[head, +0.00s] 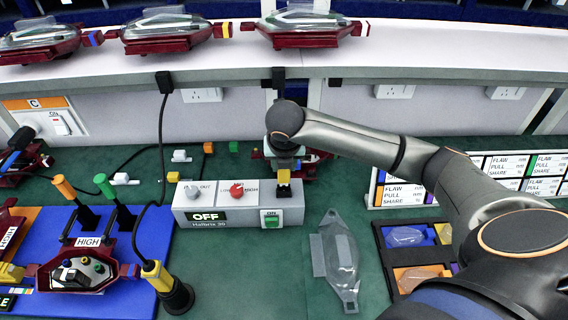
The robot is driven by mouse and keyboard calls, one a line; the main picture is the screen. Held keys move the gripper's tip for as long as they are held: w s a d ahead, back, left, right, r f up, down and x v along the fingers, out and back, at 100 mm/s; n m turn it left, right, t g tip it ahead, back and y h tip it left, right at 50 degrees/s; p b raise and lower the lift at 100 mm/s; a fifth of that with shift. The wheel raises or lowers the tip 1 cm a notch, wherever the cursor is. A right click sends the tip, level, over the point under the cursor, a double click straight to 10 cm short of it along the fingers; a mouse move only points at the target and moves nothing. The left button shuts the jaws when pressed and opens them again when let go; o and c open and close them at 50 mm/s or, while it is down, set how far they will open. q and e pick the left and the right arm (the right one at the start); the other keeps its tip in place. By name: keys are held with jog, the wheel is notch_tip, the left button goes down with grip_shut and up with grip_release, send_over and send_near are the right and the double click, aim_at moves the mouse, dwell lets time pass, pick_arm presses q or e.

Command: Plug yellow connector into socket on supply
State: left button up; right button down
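The supply (238,217) is a white box at the middle of the green bench, with an OFF display, a red knob, a grey knob and a green ON switch. The yellow connector (283,177) is at the right end of the supply's top, directly below my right gripper (284,168). My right gripper points down and appears shut on it, though the fingers are largely hidden by the wrist. The socket is hidden, so I cannot tell whether the connector is seated in it. My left gripper is not in view.
A clear lens (340,258) lies right of the supply. A dark tray (391,283) with coloured lenses is further right. A yellow-black plug (156,274) on a cable stands at the left, beside a blue mat (122,285) with a dark red lamp housing. A shelf (420,55) with lamps runs behind.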

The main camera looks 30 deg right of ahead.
jog(key=shift+f, duration=1.45)
jog(key=shift+c, duration=2.1)
grip_release()
jog(key=shift+r, duration=0.1)
jog(key=v, duration=1.2)
jog(key=shift+r, duration=0.15)
jog(key=shift+a, duration=0.15)
